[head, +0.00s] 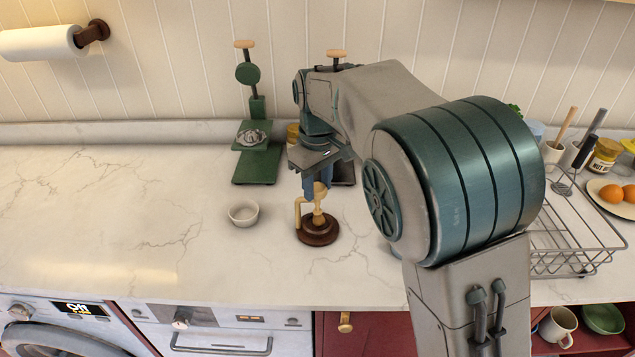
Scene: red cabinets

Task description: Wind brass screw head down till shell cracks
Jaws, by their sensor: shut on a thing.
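A small nutcracker stands upright on the counter, with a round dark brown base (318,238) and a pale brass-coloured frame (299,212). My gripper (318,186) points down over it from above and is shut on the brass screw head (322,189) at its top. The fingers hide part of the screw head. A small tan shape sits low inside the frame, just above the base. It is too small to tell whether it is the nut or whether its shell is whole.
A small white bowl (243,213) stands left of the nutcracker. A green press-like stand (257,163) is behind it, with a dark one partly hidden behind my arm. A wire rack (570,240) lies at right. The left counter (100,200) is clear.

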